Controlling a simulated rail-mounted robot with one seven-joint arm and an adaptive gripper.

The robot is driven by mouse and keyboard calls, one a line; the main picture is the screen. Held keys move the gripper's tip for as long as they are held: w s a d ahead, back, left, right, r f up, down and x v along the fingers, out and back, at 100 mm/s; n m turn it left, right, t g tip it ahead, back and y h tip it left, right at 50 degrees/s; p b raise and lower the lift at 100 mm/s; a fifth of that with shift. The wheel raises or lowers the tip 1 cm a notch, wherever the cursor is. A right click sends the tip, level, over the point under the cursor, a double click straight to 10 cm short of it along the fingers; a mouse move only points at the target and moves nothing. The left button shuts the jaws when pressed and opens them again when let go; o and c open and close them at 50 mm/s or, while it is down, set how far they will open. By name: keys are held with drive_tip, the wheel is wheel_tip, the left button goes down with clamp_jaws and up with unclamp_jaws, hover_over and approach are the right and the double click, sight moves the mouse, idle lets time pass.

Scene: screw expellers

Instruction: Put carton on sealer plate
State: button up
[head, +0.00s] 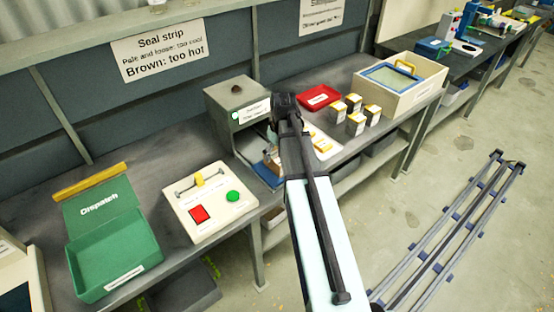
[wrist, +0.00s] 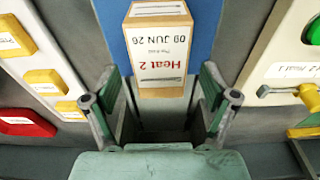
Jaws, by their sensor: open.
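The carton (wrist: 160,45) is a small box with a white label reading "Heat 2" and an orange-brown edge. In the wrist view it stands over the blue sealer plate (wrist: 208,22). The plate also shows in the head view (head: 267,175), in front of the grey sealer (head: 232,100), partly hidden by my arm. My gripper (wrist: 160,100) is open. Its two fingers are on either side of the carton's near end, with a visible gap at each side. Whether the carton's underside fully touches the plate cannot be seen.
A cream panel (head: 238,212) with a red square and green button stands left of the sealer. A green Dispatch bin (head: 115,265) is further left. Several cartons (head: 355,124), a red tray (head: 318,97) and a cream box (head: 420,97) are to the right.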

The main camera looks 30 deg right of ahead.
drive_tip(key=r, duration=0.5)
drive_tip(key=s+r+b, duration=0.1)
drive_tip(key=r, duration=0.1)
drive_tip(key=shift+d+r, duration=0.1)
drive_tip(key=shift+r, duration=0.2)
idle(1.9)
